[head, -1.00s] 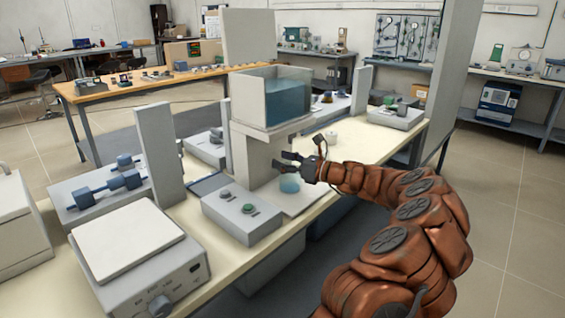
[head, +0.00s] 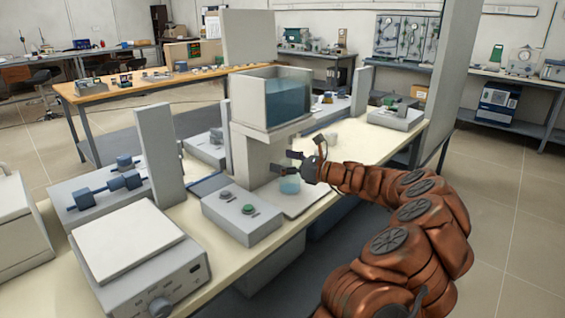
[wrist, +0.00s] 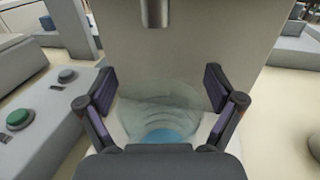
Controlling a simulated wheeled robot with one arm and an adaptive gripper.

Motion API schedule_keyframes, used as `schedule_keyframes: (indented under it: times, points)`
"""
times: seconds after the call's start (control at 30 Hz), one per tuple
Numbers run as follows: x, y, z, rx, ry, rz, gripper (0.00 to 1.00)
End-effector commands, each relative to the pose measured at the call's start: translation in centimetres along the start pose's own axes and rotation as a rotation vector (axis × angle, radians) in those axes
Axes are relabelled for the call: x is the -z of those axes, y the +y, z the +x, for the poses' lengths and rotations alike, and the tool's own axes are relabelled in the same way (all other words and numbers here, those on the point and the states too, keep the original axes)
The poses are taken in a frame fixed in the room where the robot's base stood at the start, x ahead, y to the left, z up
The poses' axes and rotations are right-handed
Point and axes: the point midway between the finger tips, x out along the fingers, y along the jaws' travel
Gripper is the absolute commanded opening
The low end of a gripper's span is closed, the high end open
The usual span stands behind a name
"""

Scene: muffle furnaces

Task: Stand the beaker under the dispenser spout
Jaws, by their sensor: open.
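The clear beaker (wrist: 160,112) holds some blue liquid and stands upright on the dispenser's pale base plate (head: 305,200). It also shows in the head view (head: 289,186), below my gripper (head: 293,163). My gripper (wrist: 159,88) is open, with one finger on each side of the beaker and gaps between. The metal dispenser spout (wrist: 156,12) is at the top of the wrist view, in line with the beaker left to right. The head view does not show the spout. The dispenser (head: 262,150) carries a tank of blue water (head: 288,100).
A grey box with buttons (head: 242,215) sits left of the base plate; its green button (wrist: 18,118) shows in the wrist view. A hotplate (head: 130,250) stands nearer on the bench. A small white vessel (head: 331,138) stands behind my gripper. Upright grey panels divide the bench.

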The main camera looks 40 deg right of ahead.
Motion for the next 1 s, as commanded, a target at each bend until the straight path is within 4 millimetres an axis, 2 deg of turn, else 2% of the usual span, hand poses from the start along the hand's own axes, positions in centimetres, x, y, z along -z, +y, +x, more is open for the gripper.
schedule_keyframes:
  times: [0.17,0.6,0.8,1.0]
  points:
    - [-0.1,-0.2,-2.3,0.006,-0.001,0.000,0.92]
    - [-0.1,-0.1,-10.0,0.004,-0.001,0.000,0.92]
    - [-0.1,-0.1,-11.7,0.002,-0.002,0.000,0.92]
    - [0.0,0.0,-12.0,0.001,-0.001,0.000,0.92]
